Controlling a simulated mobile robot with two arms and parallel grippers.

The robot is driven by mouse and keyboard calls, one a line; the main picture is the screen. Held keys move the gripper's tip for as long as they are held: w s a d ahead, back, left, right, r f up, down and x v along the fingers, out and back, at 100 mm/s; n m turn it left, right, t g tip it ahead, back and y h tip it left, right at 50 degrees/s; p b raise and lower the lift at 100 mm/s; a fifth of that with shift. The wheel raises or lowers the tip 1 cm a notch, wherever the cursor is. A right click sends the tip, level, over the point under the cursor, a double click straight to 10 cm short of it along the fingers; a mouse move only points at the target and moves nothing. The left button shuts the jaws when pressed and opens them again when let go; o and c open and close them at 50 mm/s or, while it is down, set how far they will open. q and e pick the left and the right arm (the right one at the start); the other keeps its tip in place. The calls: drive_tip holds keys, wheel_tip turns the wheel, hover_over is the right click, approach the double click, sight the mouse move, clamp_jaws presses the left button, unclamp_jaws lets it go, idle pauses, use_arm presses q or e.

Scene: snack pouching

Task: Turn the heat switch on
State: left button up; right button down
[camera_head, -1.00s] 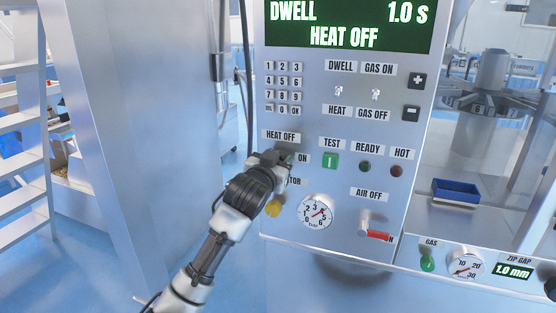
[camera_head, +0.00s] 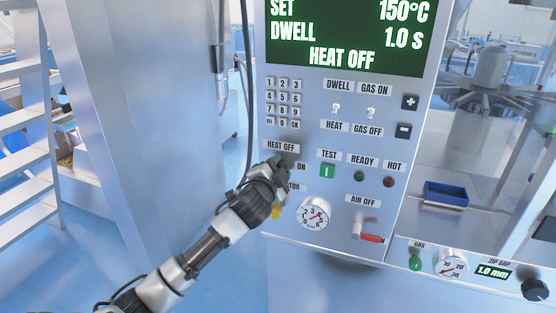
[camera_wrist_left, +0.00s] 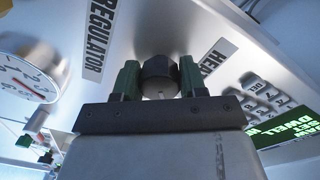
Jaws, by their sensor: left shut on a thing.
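The heat switch is a dark round knob (camera_wrist_left: 160,74) with a pale mark, seen in the left wrist view beside the HEAT label (camera_wrist_left: 215,55). My left gripper (camera_wrist_left: 158,80) is shut on it, with a green-tipped finger on each side. In the head view my left gripper (camera_head: 279,164) is at the panel below the HEAT OFF label (camera_head: 282,147) and beside the ON label (camera_head: 302,167), and hides most of the knob. The display (camera_head: 345,40) reads SET 150°C, DWELL 1.0 s and HEAT OFF. My right gripper is not in view.
The panel also holds a keypad (camera_head: 283,102), a green TEST button (camera_head: 327,171), a pressure gauge (camera_head: 313,214) and a red-handled air lever (camera_head: 370,238). A yellow knob (camera_head: 277,212) is close under my left wrist. A blue tray (camera_head: 446,194) sits at right.

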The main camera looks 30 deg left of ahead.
use_arm(q)
drive_tip(key=m+p, duration=0.3)
drive_tip(key=m, duration=0.1)
drive_tip(key=shift+r, duration=0.15)
drive_tip(key=shift+m+p, duration=1.1)
drive_tip(key=shift+m, duration=0.9)
drive_tip(key=shift+f, duration=0.2)
drive_tip(key=o, duration=0.9)
drive_tip(key=b+v, duration=0.1)
drive_tip(key=v, duration=1)
drive_tip(key=shift+r+b, duration=0.1)
drive_tip(key=shift+b, duration=0.25)
drive_tip(key=shift+w, duration=0.1)
